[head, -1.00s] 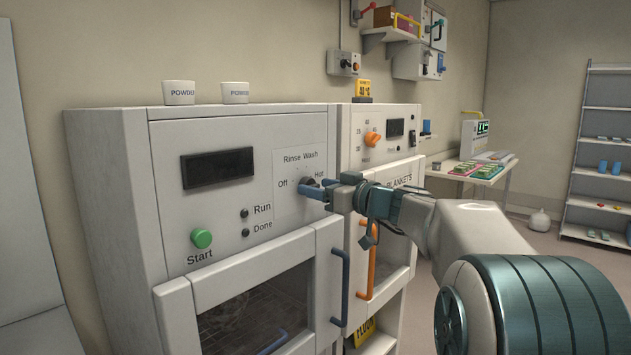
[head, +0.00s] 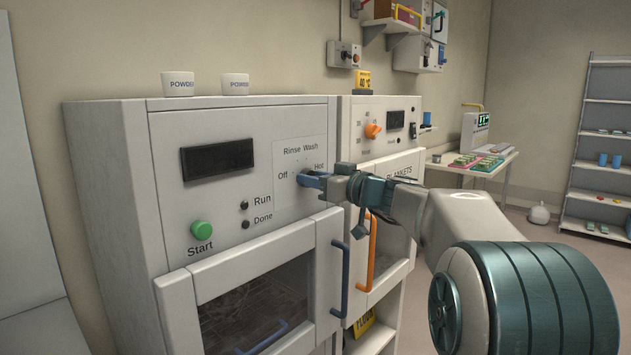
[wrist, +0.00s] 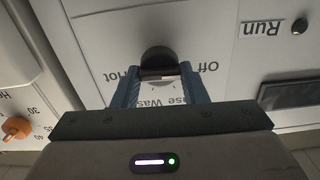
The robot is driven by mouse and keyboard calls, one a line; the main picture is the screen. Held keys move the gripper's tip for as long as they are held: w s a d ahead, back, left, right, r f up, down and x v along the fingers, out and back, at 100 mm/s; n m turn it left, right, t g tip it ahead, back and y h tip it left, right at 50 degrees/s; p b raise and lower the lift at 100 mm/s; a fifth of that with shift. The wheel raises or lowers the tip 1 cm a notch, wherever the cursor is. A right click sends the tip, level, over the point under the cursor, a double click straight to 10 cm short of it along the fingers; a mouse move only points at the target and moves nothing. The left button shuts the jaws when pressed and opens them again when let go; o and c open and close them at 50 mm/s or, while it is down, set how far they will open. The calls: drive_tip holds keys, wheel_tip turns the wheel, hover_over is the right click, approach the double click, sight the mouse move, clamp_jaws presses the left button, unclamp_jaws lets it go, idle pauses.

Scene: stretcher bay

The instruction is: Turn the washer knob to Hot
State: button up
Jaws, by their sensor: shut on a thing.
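The washer (head: 160,180) is a pale grey machine with a panel label reading Rinse Wash, Off and Hot. Its dark round knob (wrist: 158,60) sits below that label in the head view, mostly hidden by my fingers there. The wrist view shows the panel upside down, with the knob between the two blue fingertips. My gripper (head: 308,181) is shut on the knob and reaches in from the right; it also shows in the wrist view (wrist: 160,82). I cannot tell which way the knob's pointer faces.
A green Start button (head: 201,231) and a dark display (head: 217,159) are left of the knob. The washer door's blue handle (head: 340,278) is below my wrist. A blanket cabinet (head: 385,145) with an orange knob (head: 373,131) adjoins on the right. Two powder cups (head: 234,84) stand on top.

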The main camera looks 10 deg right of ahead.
drive_tip(key=shift+f+m+p, duration=0.15)
drive_tip(key=shift+m+p, duration=0.5)
drive_tip(key=shift+m, duration=5.3)
drive_tip(key=shift+f+m+p, duration=0.2)
drive_tip(key=shift+m+p, duration=0.45)
drive_tip(key=shift+m, duration=5.25)
drive_tip(key=shift+f+m+p, duration=0.15)
drive_tip(key=shift+m+p, duration=0.5)
drive_tip(key=shift+m, duration=5.3)
drive_tip(key=o, duration=1)
drive_tip(key=shift+c, duration=0.2)
drive_tip(key=shift+s, duration=0.15)
